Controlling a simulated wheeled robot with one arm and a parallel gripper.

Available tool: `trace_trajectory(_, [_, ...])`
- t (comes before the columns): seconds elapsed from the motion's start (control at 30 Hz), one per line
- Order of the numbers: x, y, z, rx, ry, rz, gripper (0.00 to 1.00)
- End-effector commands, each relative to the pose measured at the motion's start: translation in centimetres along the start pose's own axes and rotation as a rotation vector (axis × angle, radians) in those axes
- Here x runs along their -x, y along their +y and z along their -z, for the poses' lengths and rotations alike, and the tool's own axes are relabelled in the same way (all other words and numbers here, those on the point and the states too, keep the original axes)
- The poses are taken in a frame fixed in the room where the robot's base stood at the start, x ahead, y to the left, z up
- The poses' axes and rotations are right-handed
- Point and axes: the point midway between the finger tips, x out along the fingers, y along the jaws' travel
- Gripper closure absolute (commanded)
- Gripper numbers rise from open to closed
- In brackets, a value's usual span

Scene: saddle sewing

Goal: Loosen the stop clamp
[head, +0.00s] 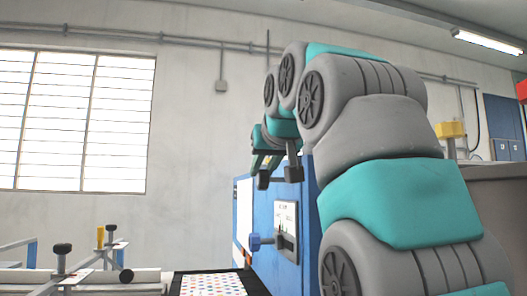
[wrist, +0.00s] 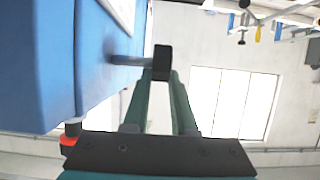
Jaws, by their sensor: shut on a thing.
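My gripper (head: 268,167) is high beside the blue machine (head: 318,215), left of its upper corner. In the wrist view my gripper's two teal fingers (wrist: 161,85) close at their tips on a black knob (wrist: 161,62). The knob sits at the end of a short grey rod (wrist: 128,60) that sticks out sideways from the blue machine (wrist: 50,60). The black knob also shows in the head view (head: 263,181), just below the fingers. No label shows which part is the stop clamp. The fingertips partly hide the knob's lower edge in the wrist view.
A dotted sheet (head: 208,285) lies at the bottom. A frame with white rollers (head: 145,276), black knobs (head: 62,249) and a yellow handle (head: 100,236) stands left. Open air lies left of my gripper.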

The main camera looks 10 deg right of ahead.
Motion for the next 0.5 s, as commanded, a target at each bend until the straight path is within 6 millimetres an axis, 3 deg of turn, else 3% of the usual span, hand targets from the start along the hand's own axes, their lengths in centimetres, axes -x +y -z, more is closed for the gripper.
trace_trajectory(0.27, [0.07, 0.01, 0.12, 0.0, 0.002, 0.0, 1.0])
trace_trajectory(0.3, [0.07, 0.01, 0.12, 0.0, 0.002, 0.0, 0.74])
trace_trajectory(0.5, [0.04, 0.0, 0.08, 0.0, 0.001, 0.0, 0.52])
